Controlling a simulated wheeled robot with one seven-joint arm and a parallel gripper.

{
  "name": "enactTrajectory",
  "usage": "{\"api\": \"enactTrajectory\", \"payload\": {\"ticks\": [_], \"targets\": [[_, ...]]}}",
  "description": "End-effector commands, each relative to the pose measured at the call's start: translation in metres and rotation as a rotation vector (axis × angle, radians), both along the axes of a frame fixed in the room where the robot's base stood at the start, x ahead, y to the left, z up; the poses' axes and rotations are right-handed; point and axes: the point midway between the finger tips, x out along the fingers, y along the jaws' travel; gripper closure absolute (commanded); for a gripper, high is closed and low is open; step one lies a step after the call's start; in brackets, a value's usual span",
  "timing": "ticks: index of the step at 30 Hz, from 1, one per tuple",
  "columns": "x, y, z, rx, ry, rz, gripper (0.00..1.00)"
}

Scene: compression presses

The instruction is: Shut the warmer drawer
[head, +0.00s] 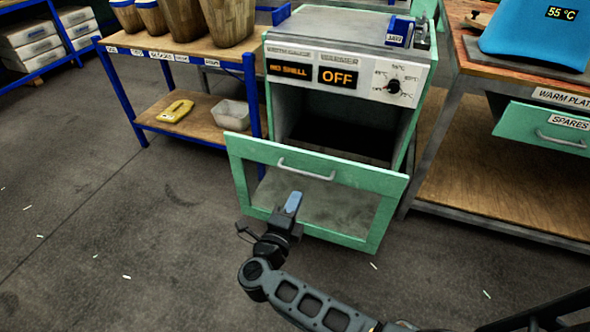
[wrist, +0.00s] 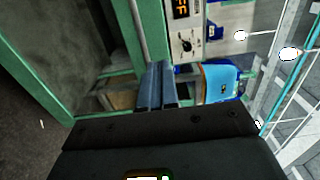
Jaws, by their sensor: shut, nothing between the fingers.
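The warmer drawer (head: 318,190) stands pulled out from the warmer housing (head: 345,60), with a dark cavity open behind its front. Its front has a green frame, a grey centre and a grey bar handle (head: 306,170) along the top strip. My gripper (head: 293,200) is shut and empty, in front of the drawer front and a little below the handle in the head view. In the wrist view my fingertips (wrist: 160,80) overlap the green top strip (wrist: 120,35), beside the handle (wrist: 138,25). I cannot tell whether they touch it.
The warmer's display reads OFF (head: 339,77). A wooden bench (head: 225,55) with baskets and a lower shelf stands at left. At right is a bench (head: 520,70) with a blue item and a slightly open spares drawer (head: 555,135). The floor (head: 110,220) at left is mostly clear.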

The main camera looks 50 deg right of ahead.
Motion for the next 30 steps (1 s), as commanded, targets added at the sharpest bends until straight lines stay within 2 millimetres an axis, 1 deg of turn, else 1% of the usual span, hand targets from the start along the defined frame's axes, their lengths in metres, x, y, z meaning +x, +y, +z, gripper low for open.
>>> {"api": "enactTrajectory", "payload": {"ticks": [5, 8, 15, 21, 25, 30], "targets": [[0.005, -0.012, -0.002, 0.007, -0.003, -0.010, 1.00], [0.010, -0.027, -0.001, 0.007, -0.003, -0.012, 1.00], [0.027, -0.072, -0.002, 0.007, -0.003, -0.011, 1.00], [0.038, -0.105, -0.002, 0.006, -0.003, -0.009, 1.00], [0.044, -0.120, -0.002, 0.006, -0.002, -0.007, 1.00], [0.048, -0.130, -0.001, 0.007, -0.001, -0.005, 1.00]]}}
